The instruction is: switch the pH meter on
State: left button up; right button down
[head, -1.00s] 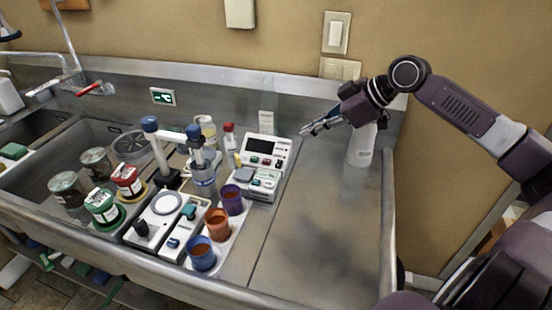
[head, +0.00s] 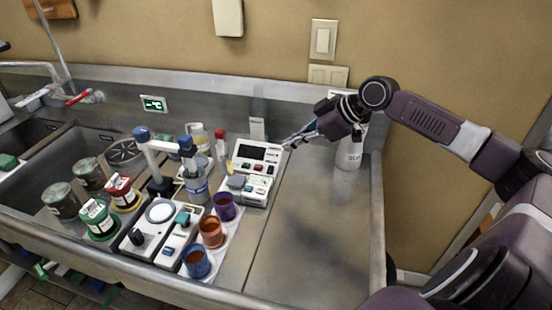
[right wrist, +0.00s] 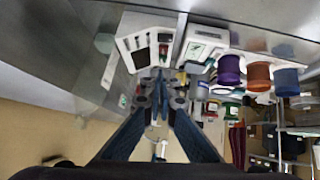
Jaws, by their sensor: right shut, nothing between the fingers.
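The pH meter is most likely the white bench instrument (head: 257,157) with a dark, blank screen and small buttons below it, in the middle of the steel counter. It also shows in the right wrist view (right wrist: 146,45), just past the fingertips. My right gripper (head: 289,143) is shut and empty, its fingers pointing left at the upper right edge of the instrument. In the right wrist view the closed fingers (right wrist: 158,80) overlap the instrument's near side. I cannot tell whether they touch it. My left gripper is not in view.
A smaller white device (head: 246,187) stands in front of the instrument. Purple (head: 225,207), orange (head: 212,232) and blue (head: 197,262) cups stand to its left front. A white bottle (head: 349,153) stands behind my right arm. The counter at the right (head: 310,225) is clear.

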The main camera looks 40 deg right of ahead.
jog(key=p, duration=0.2)
send_over(270, 170)
jog(key=s, duration=0.1)
jog(key=f, duration=0.4)
jog(key=shift+d, duration=0.4)
jog(key=f, duration=0.3)
jog(key=shift+d+p, duration=0.2)
jog(key=shift+p, duration=0.2)
jog(key=shift+d+f, duration=0.15)
jog(key=shift+f, duration=0.5)
